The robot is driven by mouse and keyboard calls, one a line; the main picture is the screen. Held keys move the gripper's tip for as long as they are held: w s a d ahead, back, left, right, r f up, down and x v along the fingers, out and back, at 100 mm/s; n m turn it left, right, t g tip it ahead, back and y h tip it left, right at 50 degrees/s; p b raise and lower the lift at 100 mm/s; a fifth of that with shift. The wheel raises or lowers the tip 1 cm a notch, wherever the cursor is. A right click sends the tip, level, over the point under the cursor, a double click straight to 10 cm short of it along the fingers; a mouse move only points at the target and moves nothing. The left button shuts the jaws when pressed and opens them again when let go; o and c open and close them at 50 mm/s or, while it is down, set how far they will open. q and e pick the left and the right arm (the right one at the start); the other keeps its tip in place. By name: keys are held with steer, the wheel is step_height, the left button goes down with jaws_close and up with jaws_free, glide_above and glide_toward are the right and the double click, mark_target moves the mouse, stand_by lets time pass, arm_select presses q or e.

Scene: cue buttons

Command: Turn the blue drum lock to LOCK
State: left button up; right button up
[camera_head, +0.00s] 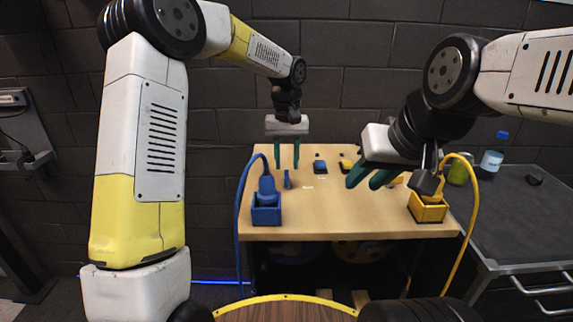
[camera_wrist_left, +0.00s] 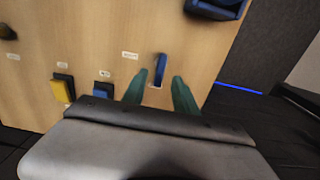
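A small blue handle (camera_head: 287,180), which looks like the blue drum lock, stands on the wooden tabletop near its left side. It also shows in the left wrist view (camera_wrist_left: 160,68), narrow and just beyond my fingertips. A small white label (camera_head: 307,187) lies to its right; its wording is too small to read. My left gripper (camera_head: 287,164) is open and points down over the handle. In the wrist view the handle lies between the lines of the two green fingers, not gripped. My right gripper (camera_head: 366,182) is open and empty, tilted, above the table's right half.
A blue box with a plug and cable (camera_head: 266,213) stands at the table's front left. A yellow box with a cable (camera_head: 428,210) is at the front right. Blue (camera_head: 320,166) and yellow (camera_head: 346,165) buttons sit farther back. The table's front middle is clear.

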mark_target(287, 174)
arm_select(q)
steer(key=shift+f, duration=1.85)
jaws_close()
